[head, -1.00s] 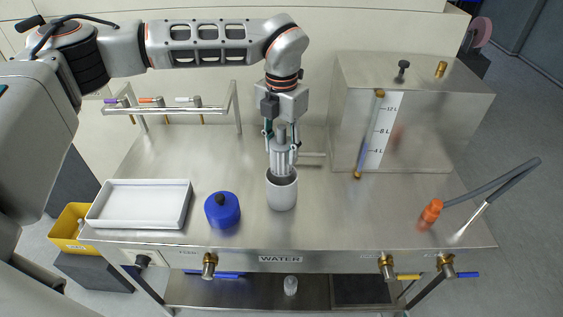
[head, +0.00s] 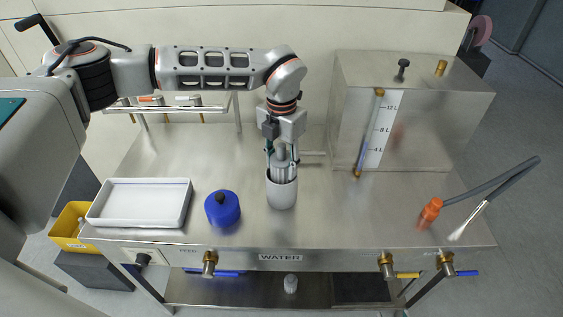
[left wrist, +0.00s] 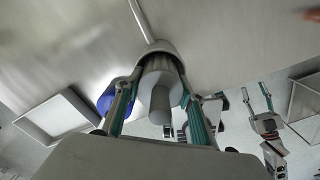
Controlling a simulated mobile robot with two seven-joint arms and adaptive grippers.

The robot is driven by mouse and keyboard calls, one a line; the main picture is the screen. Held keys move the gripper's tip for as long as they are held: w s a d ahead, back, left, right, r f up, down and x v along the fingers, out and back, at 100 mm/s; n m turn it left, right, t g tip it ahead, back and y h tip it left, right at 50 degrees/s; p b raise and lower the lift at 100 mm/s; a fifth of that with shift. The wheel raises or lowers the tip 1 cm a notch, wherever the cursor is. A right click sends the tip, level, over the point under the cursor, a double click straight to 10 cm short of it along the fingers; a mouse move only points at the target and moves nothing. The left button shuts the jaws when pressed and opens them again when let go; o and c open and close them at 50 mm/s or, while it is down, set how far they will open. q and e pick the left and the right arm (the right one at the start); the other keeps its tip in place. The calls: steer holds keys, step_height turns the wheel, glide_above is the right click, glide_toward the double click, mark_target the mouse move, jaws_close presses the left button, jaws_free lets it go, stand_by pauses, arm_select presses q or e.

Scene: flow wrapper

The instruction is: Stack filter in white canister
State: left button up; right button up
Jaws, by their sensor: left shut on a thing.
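The white canister (head: 282,193) stands upright on the steel table, near the middle of its front half. My left gripper (head: 281,158) points down above it and is shut on the grey, rod-like filter (head: 283,172). The filter's lower part is inside the canister's mouth, hidden by the wall; its upper part shows between the fingers. In the left wrist view the filter (left wrist: 160,100) sits between the two fingers, with the canister's rim (left wrist: 158,47) around its far end. My right gripper (left wrist: 257,100) shows at the right of that view, fingers apart and empty.
A blue container with a black knob (head: 222,209) stands left of the canister. A white tray (head: 140,226) lies at the table's left. A steel tank (head: 430,130) stands at the back right.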

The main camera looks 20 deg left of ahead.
mark_target(281, 145)
arm_select(q)
steer(key=shift+f, duration=0.35)
steer(key=o, duration=1.2)
steer(key=shift+c, duration=0.2)
steer(key=shift+r, duration=0.15)
steer(key=shift+r, duration=0.3)
step_height(281, 145, up, 12)
steer(key=shift+r+b, duration=0.2)
steer(key=shift+b, duration=0.15)
steer(key=shift+s, duration=0.1)
